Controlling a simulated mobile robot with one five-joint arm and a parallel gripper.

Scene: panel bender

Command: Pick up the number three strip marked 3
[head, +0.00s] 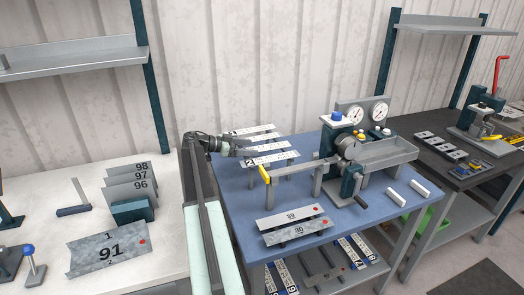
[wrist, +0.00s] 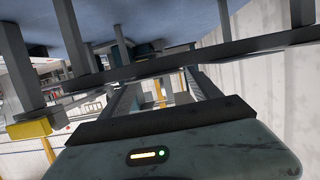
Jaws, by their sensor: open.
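Pale strips lie on a raised rack at the back left of the blue table in the head view. The front strip (head: 270,160) carries a mark that looks like 2. Behind it are a middle strip (head: 268,147) and a back strip (head: 258,130); their marks are too small or covered to read, so I cannot tell which one is the 3. My gripper (head: 238,150) is open at the left ends of these strips. In the wrist view my open fingers (wrist: 162,92) point toward a long dark bar (wrist: 170,68) crossing the picture; contact is unclear.
The bender (head: 345,145) stands right of the strips, its long yellow-tipped arm (head: 290,171) reaching toward them. Two plates marked 39 (head: 290,217) and 30 (head: 298,232) lie at the table's front. A white bench (head: 50,195) with numbered plates is at left.

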